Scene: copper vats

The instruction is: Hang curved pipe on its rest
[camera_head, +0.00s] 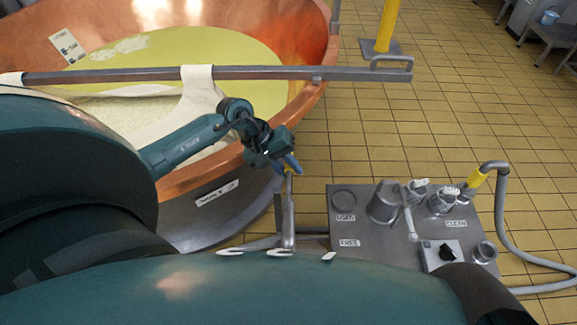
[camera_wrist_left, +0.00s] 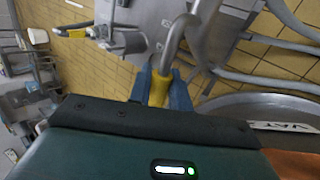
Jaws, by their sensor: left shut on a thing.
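My left gripper (camera_head: 288,165) is beside the copper vat's right rim in the head view. Its blue fingers are shut on the yellow grip of the curved pipe (camera_wrist_left: 187,30). In the left wrist view the grey pipe bends over beyond the fingertips (camera_wrist_left: 161,88). In the head view the gripper partly hides the pipe, and a grey upright tube shows below it; I cannot tell where pipe and stand part. I cannot clearly make out the pipe's rest. My right gripper is not in view.
The copper vat (camera_head: 312,75) has a steel bar (camera_head: 130,75) with cloth across it. A steel station (camera_head: 345,225) with cups, labels and a yellow-gripped hose (camera_head: 500,195) stands at the right. Several white hook shapes (camera_head: 281,252) show near my body. Tiled floor (camera_head: 450,110) lies open beyond.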

